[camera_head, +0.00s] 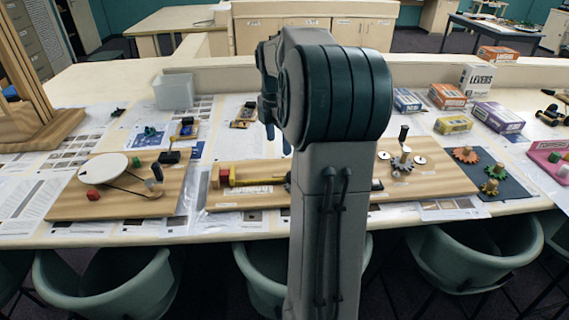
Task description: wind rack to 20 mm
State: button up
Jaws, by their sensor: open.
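A wooden board (245,197) lies on the table, left of my arm. A dark toothed edge shows beside my arm; the rack's right part is hidden. Right of my arm, on wood, stand a black upright handle (403,134) and a grey gear (402,163). Whether this is the same board is hidden. My gripper (278,138) is mostly hidden behind my arm, above the rack area; it is open.
A belt-and-disc board (120,205) lies left. A dark mat (510,188) with coloured gears lies right, with several boxes (446,96) behind. Teal chairs (105,285) line the front edge.

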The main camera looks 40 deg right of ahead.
jog(key=d+n, duration=0.2)
jog(key=d, duration=0.3)
jog(key=f, duration=0.7)
jog(key=f+p, duration=0.1)
jog(key=f, duration=0.6)
jog(key=shift+w+d, duration=0.1)
jog(key=shift+w, duration=0.1)
jog(key=shift+c, duration=0.3)
jog(key=shift+r, duration=0.1)
jog(key=c, duration=0.9)
